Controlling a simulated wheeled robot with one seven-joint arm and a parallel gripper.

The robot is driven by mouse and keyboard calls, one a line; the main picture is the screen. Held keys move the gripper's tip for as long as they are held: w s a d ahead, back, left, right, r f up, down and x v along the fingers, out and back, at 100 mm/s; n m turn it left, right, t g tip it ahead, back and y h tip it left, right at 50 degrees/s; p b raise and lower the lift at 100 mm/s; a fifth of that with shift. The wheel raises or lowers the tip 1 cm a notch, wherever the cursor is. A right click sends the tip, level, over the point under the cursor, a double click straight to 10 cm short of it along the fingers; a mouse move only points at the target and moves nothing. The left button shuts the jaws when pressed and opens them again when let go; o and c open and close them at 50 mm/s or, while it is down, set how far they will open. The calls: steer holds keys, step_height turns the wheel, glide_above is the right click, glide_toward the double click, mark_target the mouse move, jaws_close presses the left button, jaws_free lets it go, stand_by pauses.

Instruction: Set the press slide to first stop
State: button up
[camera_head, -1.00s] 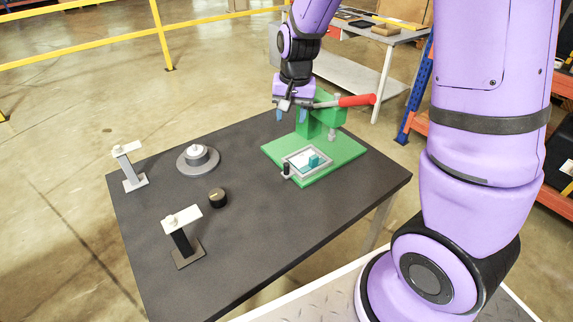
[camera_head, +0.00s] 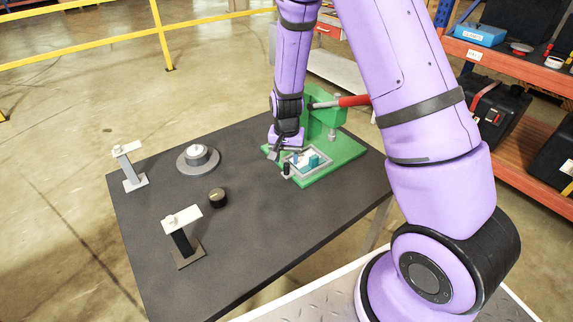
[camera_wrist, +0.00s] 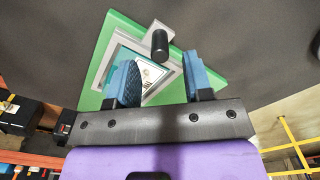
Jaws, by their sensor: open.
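The green press (camera_head: 345,158) stands at the far right of the dark table, with a red-handled lever (camera_head: 354,101) above its base. Its slide is a grey frame (camera_head: 325,155) with a pale inside and a teal block (camera_head: 314,160). A black upright knob (camera_head: 286,169) sits at the slide's near-left end. My gripper (camera_head: 283,152) points down just above and behind the knob. In the wrist view its blue fingers (camera_wrist: 160,80) are apart and empty, with the knob (camera_wrist: 160,42) ahead of the gap between them. The slide frame (camera_wrist: 172,72) passes partly behind the fingers.
A round grey base with a white-topped knob (camera_head: 198,153) stands on the table's left half. A small black dial (camera_head: 218,197) and two posts with white tops (camera_head: 128,149) (camera_head: 182,216) stand nearby. The table's front middle is clear.

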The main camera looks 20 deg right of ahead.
mark_target(287, 164)
steer(key=shift+f, duration=1.7)
steer(key=shift+c, duration=0.4)
jaws_close()
